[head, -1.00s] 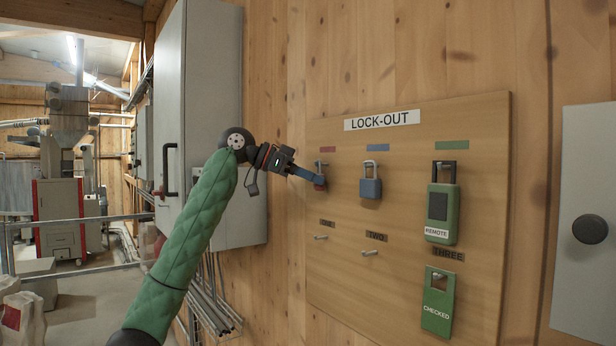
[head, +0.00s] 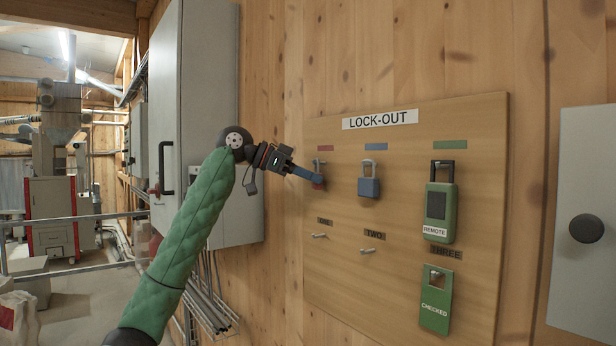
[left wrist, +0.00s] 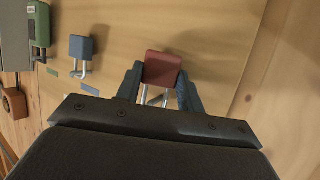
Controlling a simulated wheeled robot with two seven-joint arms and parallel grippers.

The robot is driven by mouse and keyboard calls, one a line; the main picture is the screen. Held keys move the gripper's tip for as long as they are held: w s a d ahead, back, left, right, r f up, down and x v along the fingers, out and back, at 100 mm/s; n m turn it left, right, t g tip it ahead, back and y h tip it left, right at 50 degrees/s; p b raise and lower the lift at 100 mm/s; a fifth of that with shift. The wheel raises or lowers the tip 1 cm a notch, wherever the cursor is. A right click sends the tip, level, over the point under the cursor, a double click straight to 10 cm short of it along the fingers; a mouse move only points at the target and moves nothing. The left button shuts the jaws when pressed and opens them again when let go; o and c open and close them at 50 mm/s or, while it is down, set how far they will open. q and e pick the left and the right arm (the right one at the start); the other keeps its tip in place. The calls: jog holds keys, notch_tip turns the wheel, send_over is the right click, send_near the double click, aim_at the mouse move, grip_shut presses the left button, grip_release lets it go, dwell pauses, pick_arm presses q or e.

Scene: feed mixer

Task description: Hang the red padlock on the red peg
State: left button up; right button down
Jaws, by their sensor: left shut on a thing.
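My left gripper (head: 305,176) is shut on the red padlock (head: 319,182), at the upper left of the lock-out board (head: 408,280). In the left wrist view, which is upside down, the red padlock (left wrist: 163,67) sits between the two fingers of the left gripper (left wrist: 158,82), its metal shackle pointing down the picture. In the head view the shackle is just below the red tag (head: 326,148). The red peg is not clearly visible there, and I cannot tell whether the shackle is around it. My right gripper is not in view.
A blue padlock (head: 369,187) hangs close to the right, under a blue tag. A green remote (head: 439,212) and a green checked tag (head: 436,302) hang further right. Bare pegs one (head: 319,236) and two (head: 367,251) stick out below. A grey cabinet (head: 215,120) stands left.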

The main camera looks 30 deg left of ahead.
pick_arm(q)
jog(key=shift+f, duration=0.1)
jog(key=o, duration=0.9)
jog(key=shift+c, duration=0.2)
jog(key=shift+o, duration=1.1)
jog(key=shift+s+d, duration=0.1)
jog(key=shift+s, duration=0.1)
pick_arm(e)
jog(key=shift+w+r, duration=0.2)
pick_arm(q)
jog(key=shift+w, duration=0.1)
jog(key=shift+r, duration=0.25)
jog(key=b+v, duration=0.2)
jog(key=v, duration=0.5)
jog(key=shift+s+a, duration=0.3)
jog(key=shift+a, duration=0.05)
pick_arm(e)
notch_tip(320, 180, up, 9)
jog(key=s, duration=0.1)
